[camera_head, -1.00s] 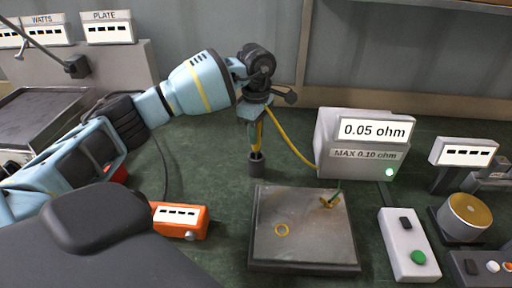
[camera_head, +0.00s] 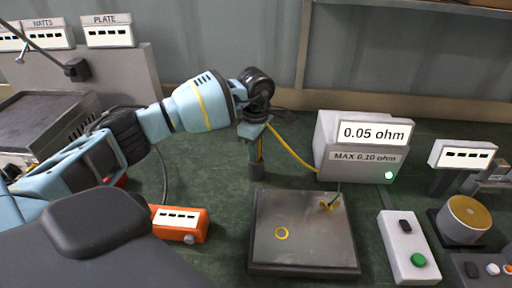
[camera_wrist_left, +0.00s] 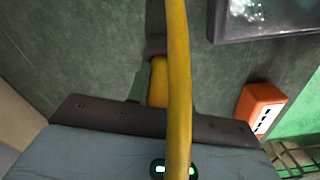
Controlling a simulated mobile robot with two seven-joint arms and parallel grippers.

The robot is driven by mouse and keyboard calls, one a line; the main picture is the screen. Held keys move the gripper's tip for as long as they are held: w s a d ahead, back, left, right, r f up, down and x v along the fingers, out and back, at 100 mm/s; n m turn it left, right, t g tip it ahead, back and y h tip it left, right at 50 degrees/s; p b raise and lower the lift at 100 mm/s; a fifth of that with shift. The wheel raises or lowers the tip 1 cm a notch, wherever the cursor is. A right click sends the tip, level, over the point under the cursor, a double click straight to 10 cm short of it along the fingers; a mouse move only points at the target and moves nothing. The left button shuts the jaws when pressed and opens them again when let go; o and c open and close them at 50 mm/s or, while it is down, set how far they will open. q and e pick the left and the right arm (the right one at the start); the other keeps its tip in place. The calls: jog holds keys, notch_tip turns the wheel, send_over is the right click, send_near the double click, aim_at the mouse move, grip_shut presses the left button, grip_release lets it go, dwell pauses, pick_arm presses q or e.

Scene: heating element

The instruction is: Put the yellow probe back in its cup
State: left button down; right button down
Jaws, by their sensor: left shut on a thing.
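The yellow probe (camera_head: 259,150) is upright, its lower end at the small dark cup (camera_head: 256,172) on the green bench. Its tip is hidden, apparently inside the cup. My left gripper (camera_head: 254,133) is shut on the upper part of the probe, just above the cup. In the left wrist view the probe (camera_wrist_left: 158,82) points at the dark cup (camera_wrist_left: 156,47), partly covered by its yellow cable (camera_wrist_left: 179,60). My right gripper is not in view.
The cable runs to the meter box (camera_head: 355,150), which reads 0.05 ohm with a green lamp lit. A grey plate (camera_head: 300,240) lies in front of the cup. An orange box (camera_head: 180,222) stands left, a white button box (camera_head: 405,248) right.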

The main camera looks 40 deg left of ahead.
pick_arm(q)
jog(key=c, duration=1.2)
grip_release()
jog(key=shift+c, duration=0.2)
notch_tip(320, 180, up, 12)
jog(key=shift+r, duration=0.15)
